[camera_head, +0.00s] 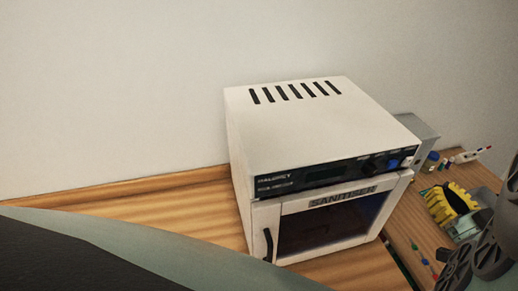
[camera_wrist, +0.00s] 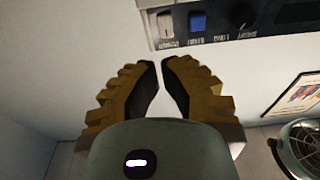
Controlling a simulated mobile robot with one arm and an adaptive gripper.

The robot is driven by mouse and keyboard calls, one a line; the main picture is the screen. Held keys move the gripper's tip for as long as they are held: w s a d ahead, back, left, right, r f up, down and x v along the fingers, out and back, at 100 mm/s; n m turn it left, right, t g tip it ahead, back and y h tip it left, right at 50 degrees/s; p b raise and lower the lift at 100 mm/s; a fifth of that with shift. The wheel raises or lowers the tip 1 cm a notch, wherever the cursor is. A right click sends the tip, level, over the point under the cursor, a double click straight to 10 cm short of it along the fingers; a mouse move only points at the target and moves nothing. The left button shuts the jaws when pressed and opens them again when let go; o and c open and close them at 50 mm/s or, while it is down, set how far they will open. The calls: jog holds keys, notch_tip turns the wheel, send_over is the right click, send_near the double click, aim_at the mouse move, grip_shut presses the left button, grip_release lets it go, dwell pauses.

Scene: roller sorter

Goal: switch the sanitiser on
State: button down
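The sanitiser (camera_head: 290,130) is a white box on the wooden counter, with a dark glass door marked SANITISER. Its black control panel (camera_head: 325,172) has a dark knob (camera_head: 370,166), a blue button (camera_head: 393,163) and a white switch (camera_head: 407,161) at the right end. The wrist view shows the panel upside down: white switch (camera_wrist: 165,25), blue button (camera_wrist: 198,22), knob (camera_wrist: 243,18). The small labels are hard to read. My gripper (camera_head: 447,203) is right of the sanitiser, apart from it. Its yellow ridged fingers (camera_wrist: 161,64) are nearly together, with a narrow gap and nothing between them.
A grey box (camera_head: 422,130) stands behind the sanitiser's right side. Several small items, including a white bottle (camera_head: 470,155), lie on the counter (camera_head: 160,215) at the right. The counter left of the sanitiser is clear. A framed picture (camera_wrist: 297,97) and a fan (camera_wrist: 302,145) show in the wrist view.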

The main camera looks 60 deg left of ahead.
aim_at(410, 153)
jog(key=p+x, duration=0.1)
jog(key=x, duration=0.2)
jog(key=p+x, duration=0.1)
jog(key=x, duration=0.2)
jog(key=shift+a+r+p, duration=0.2)
jog(key=shift+r+p, duration=0.1)
jog(key=shift+w+a+f, duration=0.1)
jog(key=shift+w+a, duration=0.15)
jog(key=shift+a, duration=0.45)
